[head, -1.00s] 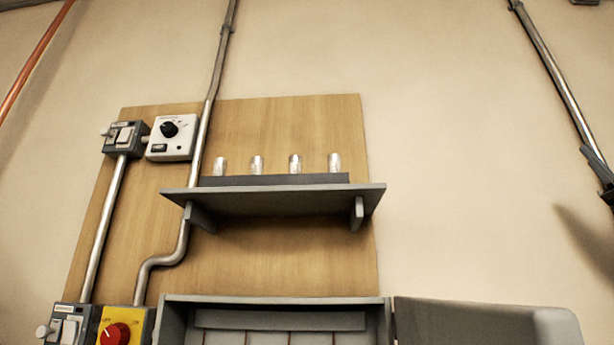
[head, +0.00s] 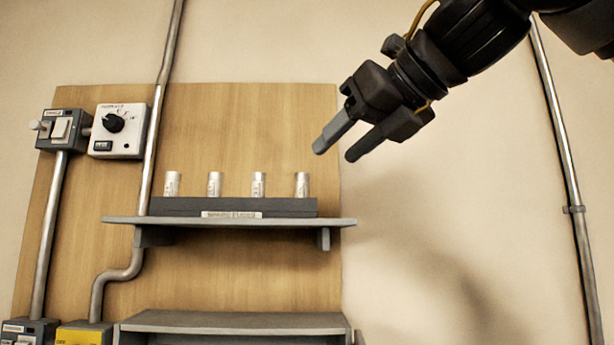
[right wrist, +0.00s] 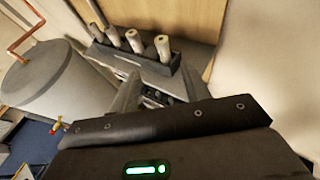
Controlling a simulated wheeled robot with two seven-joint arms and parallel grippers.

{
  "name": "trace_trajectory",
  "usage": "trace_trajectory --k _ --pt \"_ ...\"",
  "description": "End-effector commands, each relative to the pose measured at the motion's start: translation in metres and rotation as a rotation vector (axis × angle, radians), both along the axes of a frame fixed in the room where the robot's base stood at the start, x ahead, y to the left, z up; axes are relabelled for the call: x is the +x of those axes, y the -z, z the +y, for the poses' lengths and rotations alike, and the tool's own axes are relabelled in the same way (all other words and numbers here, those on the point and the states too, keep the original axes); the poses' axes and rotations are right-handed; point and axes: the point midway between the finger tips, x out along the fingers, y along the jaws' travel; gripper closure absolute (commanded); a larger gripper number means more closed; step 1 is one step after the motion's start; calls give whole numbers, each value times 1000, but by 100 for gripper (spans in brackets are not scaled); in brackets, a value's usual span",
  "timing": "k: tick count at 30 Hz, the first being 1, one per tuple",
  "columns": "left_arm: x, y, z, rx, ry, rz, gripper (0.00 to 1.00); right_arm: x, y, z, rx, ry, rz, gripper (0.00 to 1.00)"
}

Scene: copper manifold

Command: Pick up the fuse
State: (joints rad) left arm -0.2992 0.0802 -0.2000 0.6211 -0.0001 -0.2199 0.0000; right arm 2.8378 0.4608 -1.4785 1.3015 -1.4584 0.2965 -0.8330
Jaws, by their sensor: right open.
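Several silver-white cylindrical fuses stand upright in a dark holder (head: 180,207) on a grey wall shelf (head: 230,222). The rightmost fuse (head: 302,186) is closest to my right gripper (head: 334,147). That gripper comes in from the upper right, open and empty, with its fingers pointing down and left, above and to the right of that fuse. In the right wrist view, the fuses show beyond the fingertips, with the end fuse (right wrist: 163,48) nearest. My left gripper is not in view.
A wooden board (head: 250,130) backs the shelf. A dial box (head: 118,130), a switch box (head: 64,130) and metal conduit (head: 153,150) are at left. A grey open box (head: 230,322) is below the shelf. A large grey tank (right wrist: 50,75) shows in the right wrist view.

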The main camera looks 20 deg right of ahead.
Motion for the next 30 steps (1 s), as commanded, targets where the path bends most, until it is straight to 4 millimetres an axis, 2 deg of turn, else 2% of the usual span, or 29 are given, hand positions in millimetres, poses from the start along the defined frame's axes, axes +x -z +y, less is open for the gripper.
trace_trajectory --k 5,15,22,30 --pt "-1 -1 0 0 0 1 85 4 2 1 -6 9 3 53" --pt "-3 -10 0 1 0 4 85 45 19 17 -4 6 4 53" --pt "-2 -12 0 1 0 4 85 51 22 19 -4 6 2 53" --pt "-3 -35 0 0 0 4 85 83 31 28 -4 5 6 53"
